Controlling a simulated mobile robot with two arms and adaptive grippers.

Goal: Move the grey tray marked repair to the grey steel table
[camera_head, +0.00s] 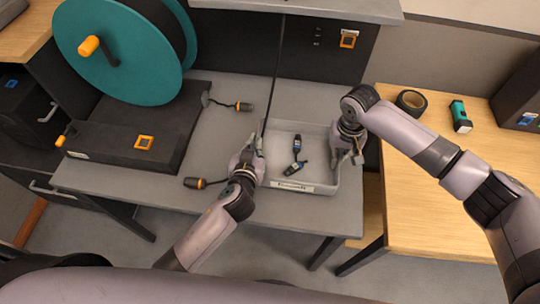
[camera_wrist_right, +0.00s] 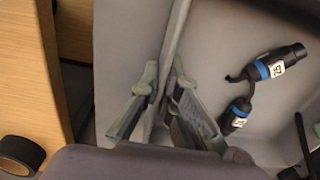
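The grey tray (camera_head: 309,187) is on the grey-topped table (camera_head: 222,155), near its right front part. It has a white label on its front wall, too small to read, and holds two black connectors with blue bands (camera_head: 297,142), which also show in the right wrist view (camera_wrist_right: 268,69). My left gripper (camera_head: 258,146) is at the tray's left wall; its finger gap is unclear. My right gripper (camera_head: 346,158) is at the right wall. In the right wrist view its fingers (camera_wrist_right: 166,80) are close on both sides of the wall (camera_wrist_right: 178,35) and look shut on it.
A teal cable reel (camera_head: 115,50) on a black base (camera_head: 125,140) fills the table's left. Cable plugs (camera_head: 243,106) lie beside the tray. To the right, a wooden table (camera_head: 430,205) carries a tape roll (camera_head: 411,102) and a green device (camera_head: 460,116); its front is clear.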

